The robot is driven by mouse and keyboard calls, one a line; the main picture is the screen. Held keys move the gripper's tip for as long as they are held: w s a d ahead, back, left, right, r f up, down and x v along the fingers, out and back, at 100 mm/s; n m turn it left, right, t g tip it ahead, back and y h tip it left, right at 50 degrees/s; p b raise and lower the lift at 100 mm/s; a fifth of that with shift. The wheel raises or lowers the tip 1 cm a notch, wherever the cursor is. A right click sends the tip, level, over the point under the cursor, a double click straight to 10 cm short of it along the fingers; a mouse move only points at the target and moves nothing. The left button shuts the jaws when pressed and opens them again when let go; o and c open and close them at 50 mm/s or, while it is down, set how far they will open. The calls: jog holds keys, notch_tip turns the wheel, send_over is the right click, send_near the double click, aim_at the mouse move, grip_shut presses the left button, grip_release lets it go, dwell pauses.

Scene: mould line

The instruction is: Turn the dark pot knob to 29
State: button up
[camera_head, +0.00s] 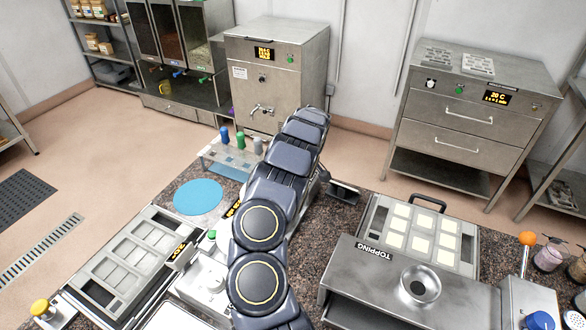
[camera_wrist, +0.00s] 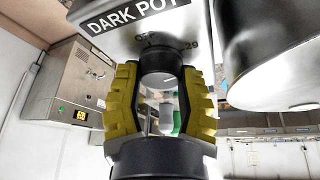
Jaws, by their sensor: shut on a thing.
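In the wrist view, a grey housing (camera_wrist: 125,30) carries a black label (camera_wrist: 135,12) reading "DARK POT". Below it is the dark round knob (camera_wrist: 168,60), with small markings around it; one at its right looks like 29, and one at its upper left is too small to read surely. My gripper (camera_wrist: 160,78), with yellow ribbed finger pads, is shut on the knob from both sides. The knob's pointer is not visible, so its setting cannot be told. In the head view my arm hides the gripper and the knob.
A large shiny rounded vessel (camera_wrist: 270,50) is close at the right in the wrist view. In the head view, a mould tray (camera_head: 135,250) lies left of my arm, and the topping unit (camera_head: 350,270) is at right. A blue disc (camera_head: 198,197) lies behind.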

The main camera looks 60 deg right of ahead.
jog(key=shift+f+n, duration=0.1)
jog(key=shift+n, duration=0.2)
jog(key=o, duration=1.1)
jog(key=shift+o, duration=0.2)
